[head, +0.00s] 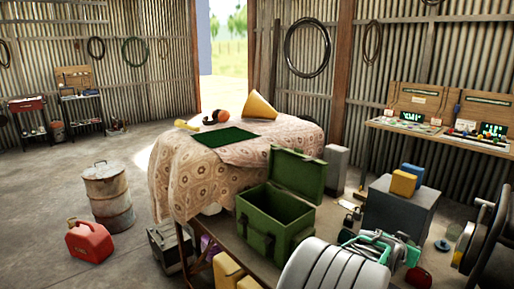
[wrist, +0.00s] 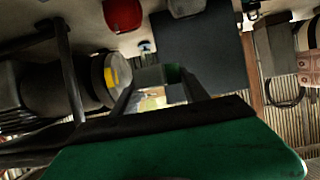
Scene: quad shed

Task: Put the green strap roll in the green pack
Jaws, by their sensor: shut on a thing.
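The green pack (head: 272,212) is an open, box-shaped green case with its lid raised, on the bench in the middle of the head view. My gripper (head: 396,246) is right of the pack and clear of it, at the bottom right of the head view. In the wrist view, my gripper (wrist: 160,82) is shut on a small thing. A green patch between the fingertips looks like the green strap roll (wrist: 172,73), mostly hidden by the fingers. I cannot make out its full shape in either view.
A cloth-covered table (head: 185,170) with a green mat (head: 232,137) is behind the pack. A red jerrycan (head: 90,242) and a rusty drum (head: 108,200) stand on the floor at left.

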